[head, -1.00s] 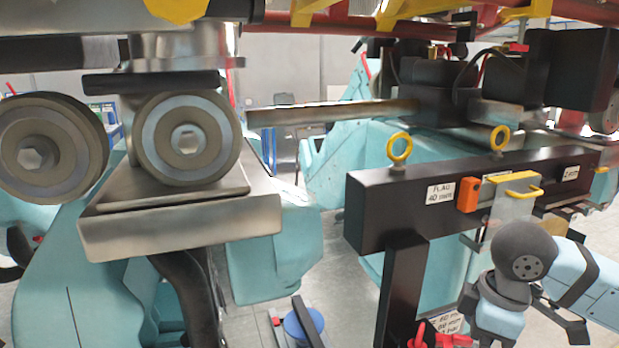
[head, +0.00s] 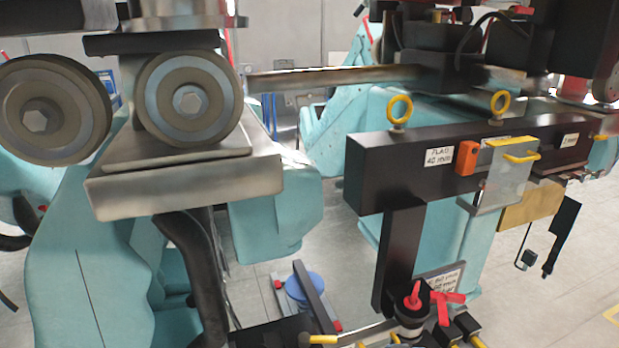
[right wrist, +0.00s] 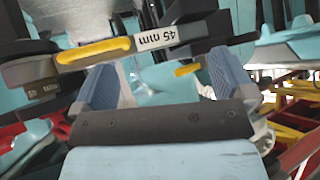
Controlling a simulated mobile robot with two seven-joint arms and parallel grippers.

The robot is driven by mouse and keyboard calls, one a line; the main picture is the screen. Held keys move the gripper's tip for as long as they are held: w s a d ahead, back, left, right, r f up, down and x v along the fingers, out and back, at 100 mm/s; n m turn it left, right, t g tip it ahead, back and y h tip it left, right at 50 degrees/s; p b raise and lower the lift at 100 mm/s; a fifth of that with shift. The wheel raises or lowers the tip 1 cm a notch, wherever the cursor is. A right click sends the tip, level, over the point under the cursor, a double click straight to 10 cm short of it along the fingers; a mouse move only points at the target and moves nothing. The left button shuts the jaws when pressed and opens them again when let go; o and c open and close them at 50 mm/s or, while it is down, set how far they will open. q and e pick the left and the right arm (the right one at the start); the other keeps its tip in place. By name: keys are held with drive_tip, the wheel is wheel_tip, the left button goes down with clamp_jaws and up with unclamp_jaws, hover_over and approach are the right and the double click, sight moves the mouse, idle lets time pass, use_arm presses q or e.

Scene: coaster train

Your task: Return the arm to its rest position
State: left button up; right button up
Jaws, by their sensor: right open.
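My right gripper (right wrist: 159,78) shows in the right wrist view. Its two blue-grey fingers are spread wide apart, with no object visibly clamped between them. Just beyond the fingertips, a dark grey bar (right wrist: 205,33) with a yellow handle (right wrist: 94,50) and a "45 mm" label crosses the view at a slant. I cannot tell how large the gap to it is. Neither arm shows in the head view now. My left gripper is in no view.
In the head view, a black beam (head: 380,172) with yellow eyebolts and an orange box (head: 466,158) stands at the right. Large wheels (head: 188,100) hang at the left. Red-handled valves (head: 414,302) stand at the bottom. Open floor (head: 585,270) shows at the far right.

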drive_tip(key=s+d+f+m+t+h, duration=0.2)
drive_tip(key=s+d+f, duration=0.1)
drive_tip(key=s+f, duration=0.5)
drive_tip(key=s+d+f+m+t+h, duration=0.2)
drive_tip(key=s+d+f, duration=0.2)
drive_tip(key=s+f, duration=0.4)
drive_tip(key=shift+f+m+h, duration=0.25)
drive_tip(key=shift+m+h, duration=0.05)
drive_tip(key=shift+m, duration=0.1)
